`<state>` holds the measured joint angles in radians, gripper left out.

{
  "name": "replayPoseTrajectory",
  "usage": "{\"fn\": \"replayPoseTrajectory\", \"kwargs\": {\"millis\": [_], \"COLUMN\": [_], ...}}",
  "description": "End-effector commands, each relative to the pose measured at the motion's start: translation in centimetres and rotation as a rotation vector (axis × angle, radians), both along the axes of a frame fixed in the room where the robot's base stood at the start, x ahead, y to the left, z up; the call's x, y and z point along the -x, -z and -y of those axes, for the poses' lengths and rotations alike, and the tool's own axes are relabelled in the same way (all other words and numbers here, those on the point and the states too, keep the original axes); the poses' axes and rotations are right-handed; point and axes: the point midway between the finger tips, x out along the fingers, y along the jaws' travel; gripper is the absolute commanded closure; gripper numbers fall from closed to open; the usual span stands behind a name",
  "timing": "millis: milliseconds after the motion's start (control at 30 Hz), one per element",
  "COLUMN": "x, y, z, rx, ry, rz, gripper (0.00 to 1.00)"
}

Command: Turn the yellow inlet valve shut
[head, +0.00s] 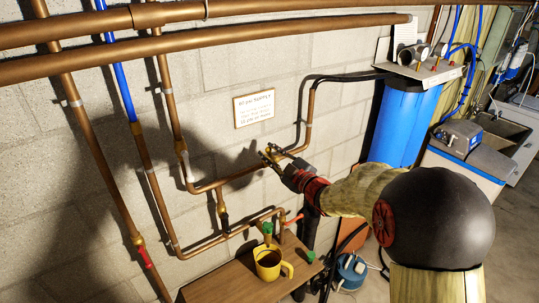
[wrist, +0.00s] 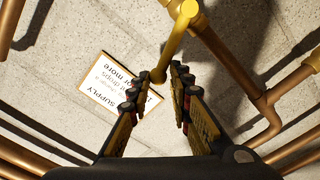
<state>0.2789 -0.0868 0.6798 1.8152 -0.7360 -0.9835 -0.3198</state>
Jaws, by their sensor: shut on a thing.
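The yellow inlet valve's lever (wrist: 174,42) runs down from a brass valve body at the top of the wrist view, and its rounded end lies between my fingertips. My gripper (wrist: 159,78) is shut on this lever near its free end. In the head view my gripper (head: 271,155) is at the copper pipe on the wall, below and right of a paper sign. The valve is small there and largely hidden by my fingers, so the lever's exact angle is hard to tell.
The sign (head: 254,108) is on the block wall. Copper pipes (head: 232,181) run close around my gripper. Below is a wooden shelf (head: 215,281) with a yellow mug (head: 270,265) and green-handled taps. A blue tank (head: 402,120) stands to the right.

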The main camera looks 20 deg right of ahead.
Motion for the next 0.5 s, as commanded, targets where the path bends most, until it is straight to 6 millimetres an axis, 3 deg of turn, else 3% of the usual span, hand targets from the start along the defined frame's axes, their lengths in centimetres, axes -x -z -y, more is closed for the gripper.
{"fn": "replayPoseTrajectory", "kwargs": {"millis": [500], "x": [-0.7], "y": [-0.2], "z": [2.2], "rx": [0.001], "ry": [0.005], "rz": [-0.003], "gripper": [0.9]}}
